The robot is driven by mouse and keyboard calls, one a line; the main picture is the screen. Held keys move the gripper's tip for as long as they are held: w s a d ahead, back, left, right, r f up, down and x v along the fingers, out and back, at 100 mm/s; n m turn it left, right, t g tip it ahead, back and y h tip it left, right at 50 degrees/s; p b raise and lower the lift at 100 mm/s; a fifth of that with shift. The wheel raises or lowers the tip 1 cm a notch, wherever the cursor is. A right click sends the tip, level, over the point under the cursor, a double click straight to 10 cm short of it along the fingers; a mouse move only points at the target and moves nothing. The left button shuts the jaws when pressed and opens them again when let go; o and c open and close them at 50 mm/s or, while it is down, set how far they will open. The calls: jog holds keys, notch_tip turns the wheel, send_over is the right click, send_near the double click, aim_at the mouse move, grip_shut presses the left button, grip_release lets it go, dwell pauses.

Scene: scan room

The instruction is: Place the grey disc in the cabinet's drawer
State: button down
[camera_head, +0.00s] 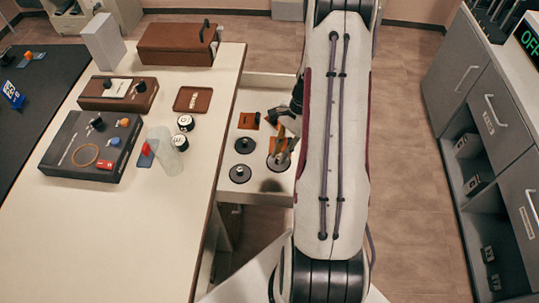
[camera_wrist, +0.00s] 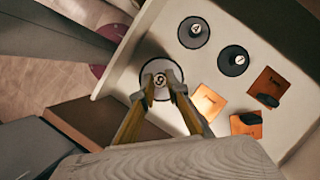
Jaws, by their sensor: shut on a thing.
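My gripper (camera_head: 284,150) is over the open drawer (camera_head: 256,194) of the white cabinet. It is shut on the knob of a grey disc (camera_head: 279,163). In the wrist view the fingertips (camera_wrist: 162,88) meet at the knob, and the disc (camera_wrist: 147,71) shows around them, overlapping the drawer's wall. A dark patch like a shadow lies on the drawer floor just below it in the head view, so the disc seems held above the floor. Two other dark discs with knobs, one (camera_head: 244,145) behind the other (camera_head: 240,173), lie in the drawer's left part.
Several orange square pieces (camera_wrist: 208,102) lie in the drawer, one (camera_head: 249,120) at its back left. The counter (camera_head: 150,220) on the left holds a dark panel (camera_head: 88,148), a clear cylinder (camera_head: 165,148) and a brown box (camera_head: 176,45). Grey cabinets (camera_head: 470,90) stand at the right.

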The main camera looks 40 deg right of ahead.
jog(key=shift+f, duration=2.75)
jog(key=shift+f, duration=1.85)
jog(key=shift+f, duration=0.15)
jog(key=c, duration=2)
grip_release()
jog(key=v, duration=1.2)
